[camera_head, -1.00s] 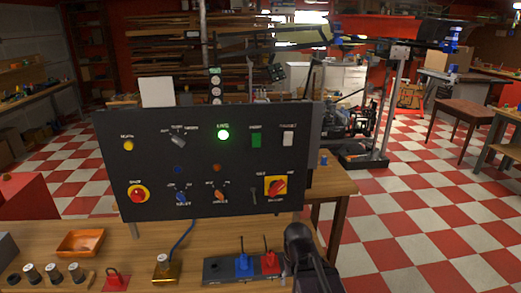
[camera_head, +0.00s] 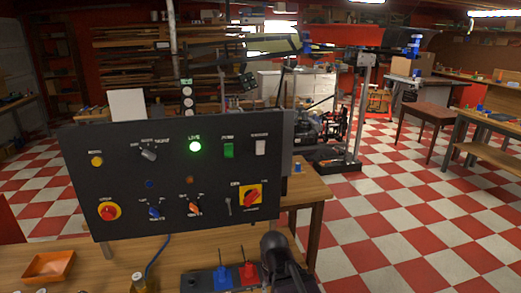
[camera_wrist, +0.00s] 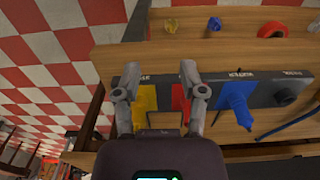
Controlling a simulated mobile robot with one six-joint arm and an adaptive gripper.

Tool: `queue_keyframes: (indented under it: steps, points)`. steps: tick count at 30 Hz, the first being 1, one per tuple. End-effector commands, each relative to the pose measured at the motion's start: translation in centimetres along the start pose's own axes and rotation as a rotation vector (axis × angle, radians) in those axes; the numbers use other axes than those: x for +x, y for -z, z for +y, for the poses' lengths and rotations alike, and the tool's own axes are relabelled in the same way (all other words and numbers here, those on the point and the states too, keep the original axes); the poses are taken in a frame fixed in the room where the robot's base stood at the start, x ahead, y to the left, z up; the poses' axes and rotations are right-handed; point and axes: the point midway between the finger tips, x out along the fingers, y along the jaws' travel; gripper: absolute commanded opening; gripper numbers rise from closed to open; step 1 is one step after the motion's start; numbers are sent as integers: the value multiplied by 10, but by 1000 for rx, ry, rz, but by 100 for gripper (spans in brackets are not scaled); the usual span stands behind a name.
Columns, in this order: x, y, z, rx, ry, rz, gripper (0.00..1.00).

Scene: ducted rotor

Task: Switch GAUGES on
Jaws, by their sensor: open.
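The black control panel (camera_head: 170,178) stands upright at the back of the bench. Its lettering is too small to tell surely which switch is marked GAUGES. Below are small rotary knobs, a lever (camera_head: 229,206) and a red knob on a yellow plate (camera_head: 251,195). My gripper (camera_wrist: 160,70) is open and empty, above the strip with yellow, red and blue plugs. In the head view my dark wrist is low in front of the panel's right end.
A plug strip (camera_head: 194,282) lies in front of the panel, with a blue plug (camera_head: 223,278) and a red plug (camera_head: 249,272). An orange tray (camera_head: 49,266) is at the left. Open checkered floor (camera_head: 400,240) lies right of the bench.

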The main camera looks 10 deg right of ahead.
Motion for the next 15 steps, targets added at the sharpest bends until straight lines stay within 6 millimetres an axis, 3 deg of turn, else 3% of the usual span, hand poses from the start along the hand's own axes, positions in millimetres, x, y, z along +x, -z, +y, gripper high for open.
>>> queue_keyframes:
  steps: [1,3,4,15]
  points:
    - [0,0,0,0,0,0,24]
    - [0,0,0,0,0,0,3]
    - [0,0,0,0,0,0,0]
    - [0,0,0,0,0,0,0]
